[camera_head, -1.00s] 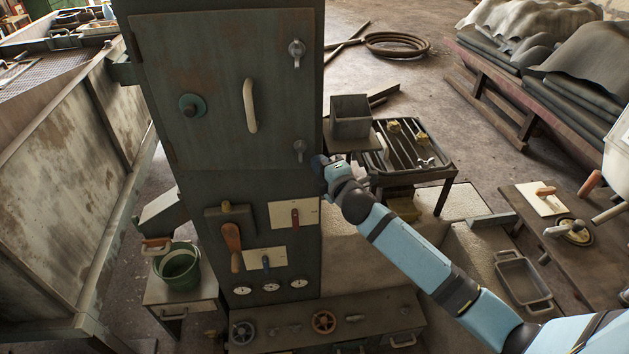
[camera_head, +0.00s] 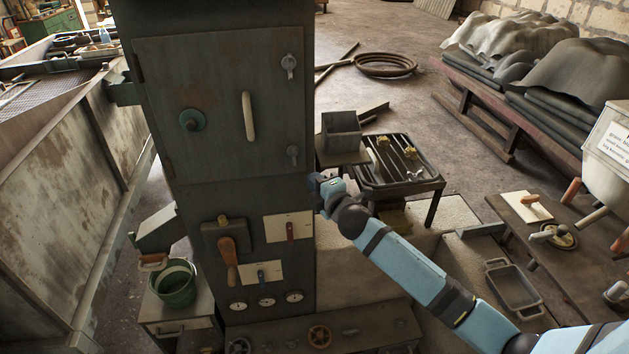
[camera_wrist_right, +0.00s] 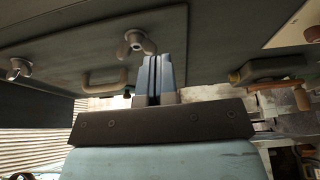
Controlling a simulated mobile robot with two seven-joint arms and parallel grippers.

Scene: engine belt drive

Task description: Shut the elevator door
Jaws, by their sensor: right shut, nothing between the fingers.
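The elevator door (camera_head: 220,110) is a worn grey-green panel on the front of a tall cabinet, with hinges on its left side. It lies close to the cabinet face; I cannot tell whether it is fully flush. It carries a pale upright handle (camera_head: 248,116), a round green knob (camera_head: 192,120) and two wing latches at the right, upper (camera_head: 289,64) and lower (camera_head: 293,154). My right gripper (camera_head: 320,184) is by the cabinet's right edge, just below the lower latch. In the right wrist view its blue fingers (camera_wrist_right: 161,76) are together and empty, near a latch (camera_wrist_right: 135,42). My left gripper is out of view.
Below the door are an orange-handled lever (camera_head: 227,250), two switch plates and several gauges. A slatted rack table (camera_head: 400,165) and an open box (camera_head: 341,131) stand right of the cabinet. A green bucket (camera_head: 175,284) stands at lower left. Open floor lies behind.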

